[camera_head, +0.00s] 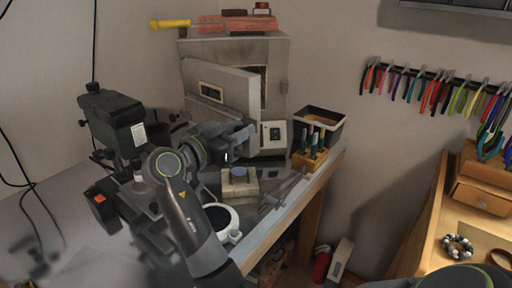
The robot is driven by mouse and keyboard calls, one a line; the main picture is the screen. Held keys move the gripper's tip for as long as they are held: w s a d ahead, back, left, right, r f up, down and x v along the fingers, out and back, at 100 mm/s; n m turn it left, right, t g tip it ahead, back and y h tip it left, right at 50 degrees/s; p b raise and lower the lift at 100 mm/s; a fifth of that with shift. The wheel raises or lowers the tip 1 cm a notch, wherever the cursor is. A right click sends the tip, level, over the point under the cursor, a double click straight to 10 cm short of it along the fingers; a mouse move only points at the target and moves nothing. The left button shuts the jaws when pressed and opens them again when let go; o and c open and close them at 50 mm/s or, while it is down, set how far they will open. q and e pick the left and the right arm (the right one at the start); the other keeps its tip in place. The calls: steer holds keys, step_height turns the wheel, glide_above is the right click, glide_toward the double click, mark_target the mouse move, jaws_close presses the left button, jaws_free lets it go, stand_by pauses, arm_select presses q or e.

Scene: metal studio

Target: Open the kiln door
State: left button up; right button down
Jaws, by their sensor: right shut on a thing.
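The kiln (275,62) is a grey box at the back of the bench. Its door (222,86), a thick pale panel with a small framed plate, stands ajar, swung out toward me. A strip of dark interior shows beside the door's right edge. My right gripper (243,136) is at the lower part of the door and is shut on it. The exact grip point is small and partly hidden by the gripper and wrist. My right arm crosses the bench in front of the kiln. My left gripper is not in view.
A dark green machine (112,118) stands left of the arm. A control box (273,134), a wooden tool block (309,158) and a dark bin (322,122) sit right of the door. A small block (240,187) and a white round dish (228,222) lie in front.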

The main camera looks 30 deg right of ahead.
steer(key=a+m+g+b, duration=0.3)
steer(key=a+g+b, duration=0.1)
steer(key=a, duration=0.5)
steer(key=shift+w+f+m+g+h, duration=0.25)
steer(key=shift+w+g+h, duration=0.2)
steer(key=shift+g, duration=0.35)
steer(key=shift+a, duration=0.15)
steer(key=c, duration=1.5)
jaws_free()
steer(key=shift+w, duration=0.1)
step_height(320, 180, up, 10)
steer(key=b, duration=0.1)
steer(key=shift+b, duration=0.35)
